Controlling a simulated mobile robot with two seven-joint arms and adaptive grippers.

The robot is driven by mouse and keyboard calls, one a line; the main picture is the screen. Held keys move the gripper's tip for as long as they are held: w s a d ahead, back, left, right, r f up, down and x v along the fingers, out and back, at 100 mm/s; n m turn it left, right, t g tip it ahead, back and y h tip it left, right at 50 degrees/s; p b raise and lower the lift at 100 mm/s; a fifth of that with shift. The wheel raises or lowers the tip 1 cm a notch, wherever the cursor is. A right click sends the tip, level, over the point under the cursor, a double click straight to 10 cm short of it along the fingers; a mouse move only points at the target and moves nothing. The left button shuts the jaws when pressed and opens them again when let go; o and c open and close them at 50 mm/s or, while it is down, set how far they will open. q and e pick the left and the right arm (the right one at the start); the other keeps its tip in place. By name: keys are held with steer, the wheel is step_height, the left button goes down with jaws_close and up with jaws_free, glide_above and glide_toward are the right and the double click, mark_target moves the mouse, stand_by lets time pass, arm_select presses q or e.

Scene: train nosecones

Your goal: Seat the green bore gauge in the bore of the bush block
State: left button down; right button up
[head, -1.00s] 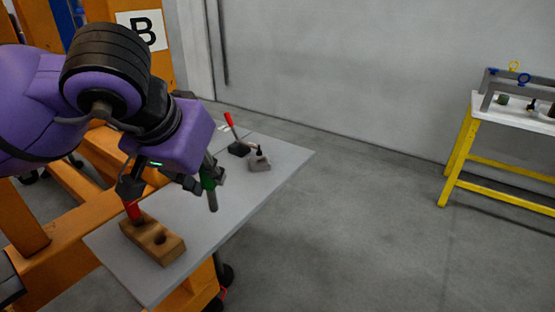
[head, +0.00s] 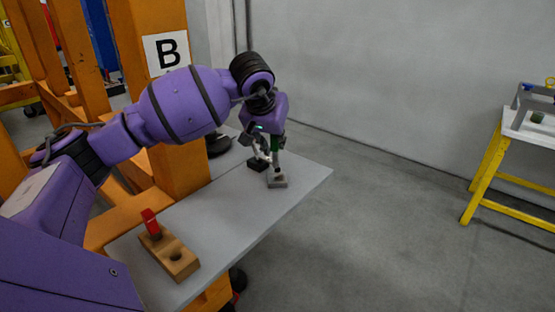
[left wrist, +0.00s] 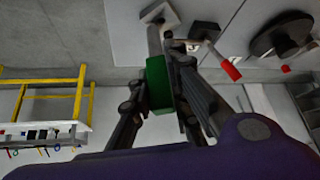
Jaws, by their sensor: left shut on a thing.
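My left gripper (head: 268,143) is shut on the green handle of the bore gauge (head: 277,145), at the far part of the grey table. The gauge hangs upright with its grey shaft pointing down over the small grey bush block (head: 278,181). In the left wrist view the green handle (left wrist: 158,85) is between the fingers (left wrist: 160,95), and the shaft reaches the bush block (left wrist: 160,15). The bore is hidden behind the shaft, so I cannot tell whether the tip is in it or just above. My right gripper is not in view.
A clamp with a dark base (left wrist: 204,31) and a red handle (left wrist: 231,70) stands close beside the bush block. A wooden block (head: 172,255) holds a red gauge (head: 150,222) beside an empty hole. The middle of the grey table (head: 225,205) is clear.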

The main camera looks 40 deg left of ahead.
mark_target(277, 159)
arm_select(q)
steer(key=x, duration=0.7)
steer(key=a+x, duration=0.1)
steer(key=x, duration=0.2)
steer(key=shift+s+f+p, duration=0.3)
steer(key=shift+f+p, duration=0.05)
steer(key=shift+f, duration=0.3)
steer(key=c, duration=1.7)
jaws_free()
steer(key=shift+o, duration=0.2)
steer(key=shift+r, duration=0.1)
